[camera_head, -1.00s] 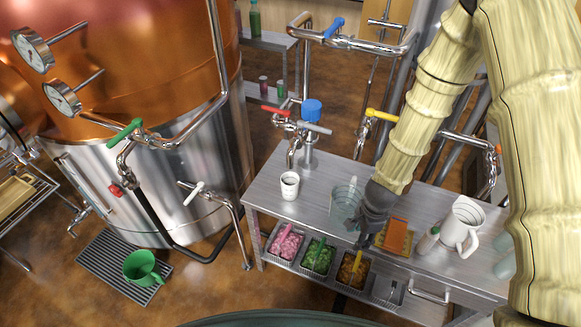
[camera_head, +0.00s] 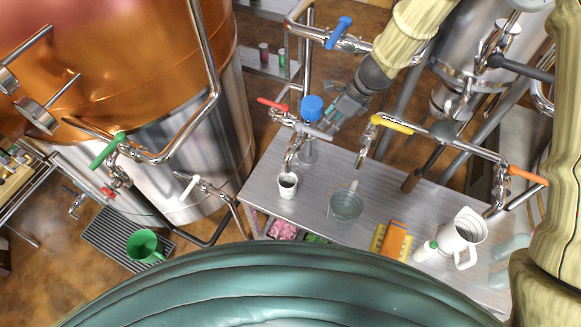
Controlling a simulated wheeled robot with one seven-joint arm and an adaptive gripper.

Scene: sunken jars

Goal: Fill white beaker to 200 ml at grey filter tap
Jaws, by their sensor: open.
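The white beaker (camera_head: 287,191) stands upright at the left end of the metal table, beneath a chrome spout (camera_head: 290,158). Its inside looks dark; its water level cannot be made out. The tap post (camera_head: 308,152) behind it carries a blue cap (camera_head: 312,107), a red lever (camera_head: 273,104) and a grey lever (camera_head: 315,132). My gripper (camera_head: 331,125) is open, pointing down and left, with its fingertips close to the grey lever's right end. I cannot tell whether they touch it.
A clear container (camera_head: 346,207) with a stick, an orange sponge-like block (camera_head: 397,240) and a white pitcher (camera_head: 462,228) stand on the table (camera_head: 270,208). Yellow-lever (camera_head: 392,125) and orange-lever (camera_head: 527,175) taps rise behind. A green jug (camera_head: 144,246) is on the floor grate.

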